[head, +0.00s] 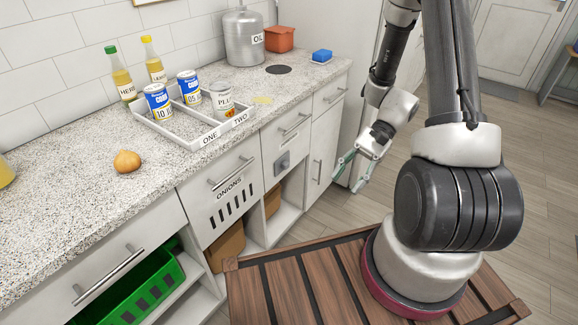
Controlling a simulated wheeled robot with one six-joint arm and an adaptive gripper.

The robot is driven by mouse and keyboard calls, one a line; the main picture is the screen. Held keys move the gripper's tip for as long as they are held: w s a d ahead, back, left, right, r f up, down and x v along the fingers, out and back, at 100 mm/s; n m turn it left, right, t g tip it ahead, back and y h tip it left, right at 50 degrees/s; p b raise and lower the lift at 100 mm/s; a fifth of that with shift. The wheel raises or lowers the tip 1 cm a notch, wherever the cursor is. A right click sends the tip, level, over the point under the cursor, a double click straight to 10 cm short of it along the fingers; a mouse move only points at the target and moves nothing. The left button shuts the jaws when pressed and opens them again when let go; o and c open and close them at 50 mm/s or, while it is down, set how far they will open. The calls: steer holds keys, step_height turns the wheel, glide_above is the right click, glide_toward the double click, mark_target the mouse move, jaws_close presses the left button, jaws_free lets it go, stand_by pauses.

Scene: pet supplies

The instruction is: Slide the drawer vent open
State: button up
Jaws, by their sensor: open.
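The white drawer labelled ONIONS (222,192) is in the counter front, with a bar handle above the label. Its vent (228,210) is a row of dark upright slots below the label. I cannot tell from here whether a sliding cover lies behind the slots. A small grey plate (282,162) sits on the front just right of it, below another bar handle. My gripper (353,172) is open and empty, with greenish fingers pointing down and left. It hangs in front of the far right cabinet, well to the right of the vent and apart from it.
Below are open shelves and a green crate (130,290).

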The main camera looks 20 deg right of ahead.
steer(key=w+a+f+m+t+y, duration=0.3)
steer(key=f+m, duration=0.1)
steer(key=f, duration=0.2)
steer(key=w+a+f+m+t+y, duration=0.2)
steer(key=w+a+f+m, duration=0.15)
steer(key=f, duration=0.35)
steer(key=m+t+h, duration=0.3)
steer(key=m+t, duration=0.8)
steer(key=t, duration=0.3)
glide_toward(288, 164)
steer(key=a, duration=0.2)
steer(key=shift+n+h, duration=0.25)
steer(key=shift+h, duration=0.05)
steer(key=x, duration=0.4)
steer(key=d+x, duration=0.1)
steer(key=x, duration=0.2)
steer(key=shift+w+a, duration=0.1)
steer(key=shift+w, duration=0.3)
steer(key=shift+w+a, duration=0.3)
steer(key=shift+w, duration=0.2)
steer(key=shift+c, duration=0.2)
jaws_close()
